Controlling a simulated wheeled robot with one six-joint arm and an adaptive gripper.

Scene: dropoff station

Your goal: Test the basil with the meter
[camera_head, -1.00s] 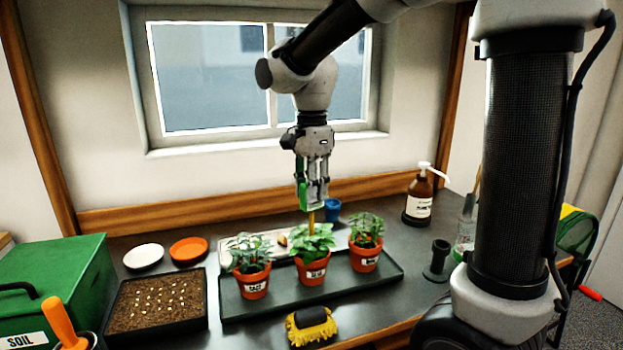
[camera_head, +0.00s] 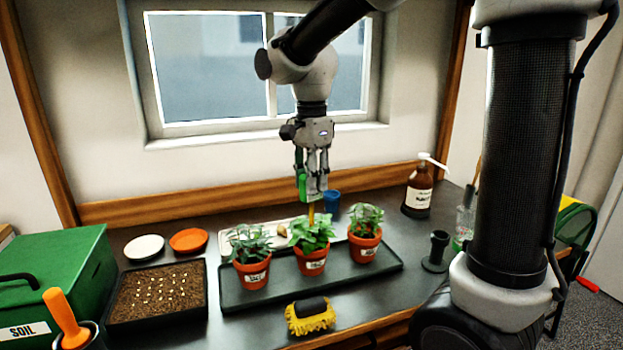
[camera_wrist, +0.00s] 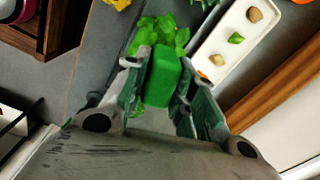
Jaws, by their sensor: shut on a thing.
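My gripper (camera_head: 312,190) is shut on the green meter (camera_wrist: 162,76), which it holds upright above the middle potted plant. The meter's thin yellow probe (camera_head: 311,214) points down into that plant's leaves; its tip is hidden, so I cannot tell whether it is in the soil. The middle plant, apparently the basil (camera_head: 310,232), has broad bright green leaves and a terracotta pot with a white label too small to read. Its leaves also show beyond the meter in the wrist view (camera_wrist: 150,32).
The dark tray (camera_head: 384,266) also holds a grey-green plant (camera_head: 250,244) at left and another plant (camera_head: 366,220) at right. A white dish (camera_wrist: 232,42) lies behind. A yellow brush (camera_head: 311,317), seed tray (camera_head: 158,296) and pump bottle (camera_head: 417,190) stand around.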

